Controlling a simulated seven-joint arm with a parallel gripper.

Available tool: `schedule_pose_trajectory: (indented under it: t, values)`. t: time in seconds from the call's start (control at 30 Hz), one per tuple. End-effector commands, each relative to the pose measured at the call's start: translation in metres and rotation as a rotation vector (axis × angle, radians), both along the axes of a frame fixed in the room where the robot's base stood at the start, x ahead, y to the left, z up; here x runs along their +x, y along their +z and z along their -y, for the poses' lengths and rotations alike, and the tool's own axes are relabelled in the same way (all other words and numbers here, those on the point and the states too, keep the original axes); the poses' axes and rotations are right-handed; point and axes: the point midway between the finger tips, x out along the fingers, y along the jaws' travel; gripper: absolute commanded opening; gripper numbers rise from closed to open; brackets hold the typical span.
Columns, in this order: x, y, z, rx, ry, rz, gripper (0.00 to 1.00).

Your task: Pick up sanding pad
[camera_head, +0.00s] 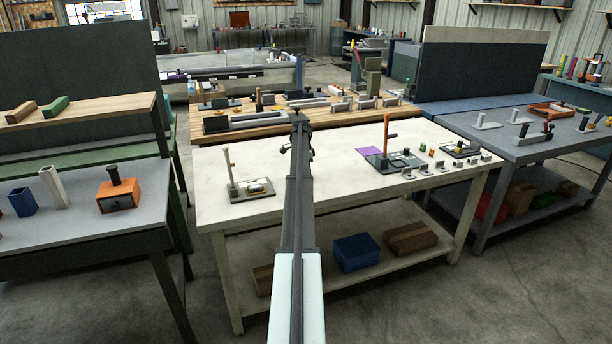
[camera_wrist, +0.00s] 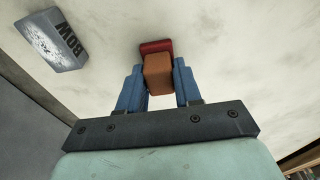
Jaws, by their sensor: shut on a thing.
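In the wrist view, my gripper (camera_wrist: 159,76) has its blue fingers on either side of an orange-brown block with a dark red far end (camera_wrist: 157,47), which I take to be the sanding pad. The fingers are closed against its sides. The pale tabletop (camera_wrist: 230,60) lies behind it; I cannot tell whether the pad touches it. In the head view, my arm reaches over the white workbench (camera_head: 340,185) and hides the gripper and the pad.
In the wrist view, a grey block with lettering (camera_wrist: 55,40) lies at the upper left, apart from my fingers. In the head view, a stand (camera_head: 235,180) is left of my arm. A purple sheet (camera_head: 369,150) and a post on a dark base (camera_head: 385,150) are to its right.

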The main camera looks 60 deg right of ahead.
Motion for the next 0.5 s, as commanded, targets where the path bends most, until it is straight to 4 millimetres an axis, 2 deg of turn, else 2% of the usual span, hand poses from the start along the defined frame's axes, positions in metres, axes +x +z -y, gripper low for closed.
schedule_pose_trajectory:
  t: [0.27, 0.5]
  values:
    - [0.0, 0.003, 0.0, 0.0, 0.0, 0.0, 0.04]
    - [0.0, 0.025, 0.001, -0.002, 0.0, 0.001, 0.04]
